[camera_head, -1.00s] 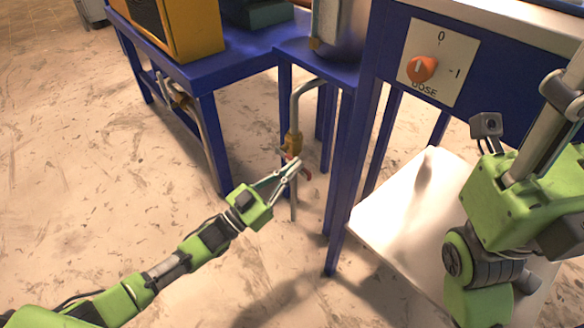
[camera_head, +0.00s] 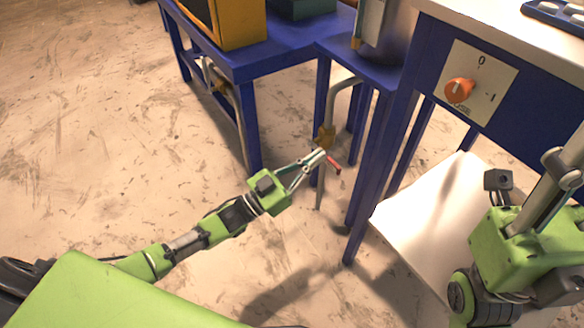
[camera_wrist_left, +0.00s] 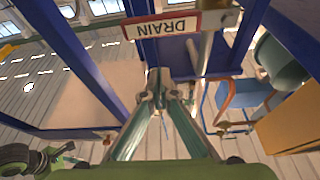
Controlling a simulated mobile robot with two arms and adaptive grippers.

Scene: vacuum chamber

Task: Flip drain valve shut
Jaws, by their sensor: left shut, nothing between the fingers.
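The drain valve (camera_head: 326,138) is a brass fitting on a grey pipe (camera_head: 341,98) that comes down beside the blue stand. Its red handle (camera_head: 334,163) juts out to the right, just beyond my left fingertips. The wrist view shows a red-framed DRAIN tag (camera_wrist_left: 161,26), upside down, and brass (camera_wrist_left: 222,13) at the top edge. My left gripper (camera_head: 319,154) is shut and empty, its tips at or very close to the handle; I cannot tell if they touch. The left gripper also shows in the wrist view (camera_wrist_left: 160,80). My right arm is at the right; its fingers are out of view.
Blue table legs (camera_head: 368,175) stand close to the right of the valve. An orange dial (camera_head: 459,91) is on the panel above. A white low shelf (camera_head: 420,215) lies to the right. The floor left of the valve is open.

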